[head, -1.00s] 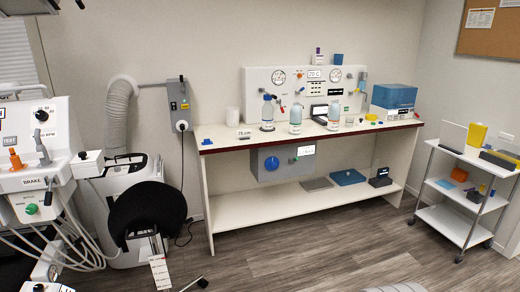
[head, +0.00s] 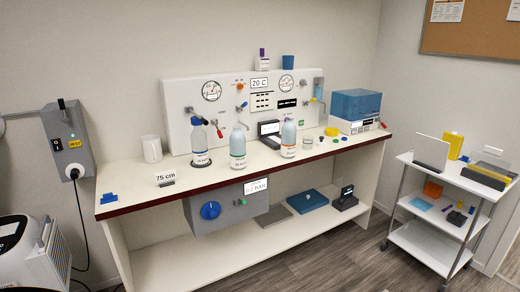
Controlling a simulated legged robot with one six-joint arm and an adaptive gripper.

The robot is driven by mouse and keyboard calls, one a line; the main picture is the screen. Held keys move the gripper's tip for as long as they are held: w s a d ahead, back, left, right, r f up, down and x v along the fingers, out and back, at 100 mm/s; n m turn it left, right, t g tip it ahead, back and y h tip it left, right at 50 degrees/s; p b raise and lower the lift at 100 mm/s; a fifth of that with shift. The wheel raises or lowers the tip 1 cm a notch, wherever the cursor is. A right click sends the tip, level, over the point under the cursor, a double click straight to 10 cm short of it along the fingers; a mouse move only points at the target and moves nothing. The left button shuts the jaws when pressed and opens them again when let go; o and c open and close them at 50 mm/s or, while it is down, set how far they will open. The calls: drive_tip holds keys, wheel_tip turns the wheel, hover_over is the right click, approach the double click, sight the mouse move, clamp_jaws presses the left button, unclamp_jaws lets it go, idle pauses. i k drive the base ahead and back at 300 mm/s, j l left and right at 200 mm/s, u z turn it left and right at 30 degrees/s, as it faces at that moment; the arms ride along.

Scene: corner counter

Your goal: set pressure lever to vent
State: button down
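A white panel (head: 181,120) stands at the back of the counter with two round gauges (head: 211,91) and a display reading 20 C (head: 260,83). Small levers and taps are set in it, among them a red-handled one (head: 219,128) low at the left and a grey one (head: 242,106) near the middle. Under the counter's front edge hangs a grey box (head: 190,222) with a blue knob (head: 210,210), a small green knob (head: 241,201) and a BAR display (head: 256,187). No lettering marking a pressure lever or vent is readable. My gripper is not in view.
Several bottles (head: 238,149) stand on the counter (head: 128,187) before the panel. A blue-topped box (head: 355,103) is at its right end. A white cart (head: 413,237) stands at right. A wall switch box (head: 62,132) is at left. Some floor (head: 352,243) is clear between counter and cart.

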sight(219, 132)
drive_tip(key=i+u, duration=0.1)
drive_tip(key=i, duration=0.45)
drive_tip(key=i+l+u, duration=0.15)
drive_tip(key=i, duration=0.4)
drive_tip(key=i+l+u, duration=0.1)
drive_tip(key=i, duration=0.45)
drive_tip(key=i+l+u, duration=0.35)
drive_tip(key=i, duration=0.2)
drive_tip(key=i+l+u, duration=0.35)
drive_tip(key=i, duration=0.15)
